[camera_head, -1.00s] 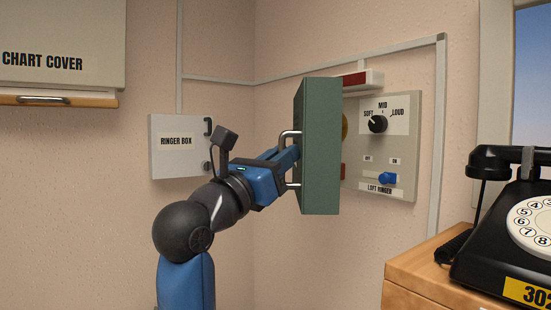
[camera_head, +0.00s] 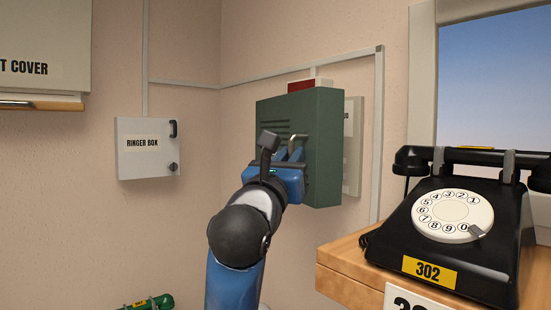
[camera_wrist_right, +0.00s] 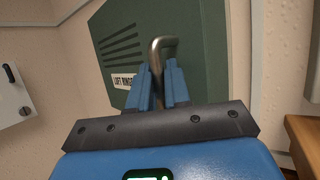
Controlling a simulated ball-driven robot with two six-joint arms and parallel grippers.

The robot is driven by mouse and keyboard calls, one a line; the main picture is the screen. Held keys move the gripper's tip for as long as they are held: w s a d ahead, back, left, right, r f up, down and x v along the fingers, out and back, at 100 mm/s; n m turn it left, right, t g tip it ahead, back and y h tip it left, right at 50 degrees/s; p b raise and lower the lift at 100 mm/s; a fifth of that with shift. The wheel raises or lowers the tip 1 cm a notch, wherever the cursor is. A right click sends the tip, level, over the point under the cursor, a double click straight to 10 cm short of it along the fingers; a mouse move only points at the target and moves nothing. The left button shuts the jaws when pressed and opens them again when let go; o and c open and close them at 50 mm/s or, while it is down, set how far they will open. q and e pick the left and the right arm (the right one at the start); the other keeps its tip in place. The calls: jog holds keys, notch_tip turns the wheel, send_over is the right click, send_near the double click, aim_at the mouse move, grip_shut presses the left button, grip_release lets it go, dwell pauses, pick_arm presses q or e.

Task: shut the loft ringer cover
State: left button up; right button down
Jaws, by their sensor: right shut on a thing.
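The loft ringer cover (camera_head: 321,150) is a green box-like cover with slots, on the wall in front of me. In the right wrist view the cover (camera_wrist_right: 205,50) fills the upper middle, with a partly hidden white label (camera_wrist_right: 124,81). My right gripper (camera_head: 285,158) is at its front face. In the right wrist view the gripper's blue fingers (camera_wrist_right: 163,80) are shut on the cover's metal handle (camera_wrist_right: 160,48). The grey ringer panel (camera_head: 353,146) shows only as a strip to the right of the cover. My left gripper is not in view.
A black dial phone (camera_head: 450,222) marked 302 sits on a wooden top (camera_head: 345,262) at the right. A white ringer box (camera_head: 146,160) hangs on the wall to the left.

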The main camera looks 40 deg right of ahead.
aim_at(308, 153)
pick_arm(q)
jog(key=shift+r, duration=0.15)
pick_arm(e)
jog(key=shift+s+d+r+m+g+h, duration=0.35)
jog(key=shift+s+d+g, duration=0.15)
jog(key=shift+s+d, duration=0.15)
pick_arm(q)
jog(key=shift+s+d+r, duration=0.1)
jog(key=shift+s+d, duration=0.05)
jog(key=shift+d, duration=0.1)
pick_arm(e)
jog(key=shift+s+d, duration=0.15)
jog(key=shift+d, duration=0.25)
jog(key=c, duration=1.4)
grip_release()
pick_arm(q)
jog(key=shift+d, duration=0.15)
pick_arm(e)
jog(key=shift+d, duration=0.2)
jog(key=shift+f, duration=0.1)
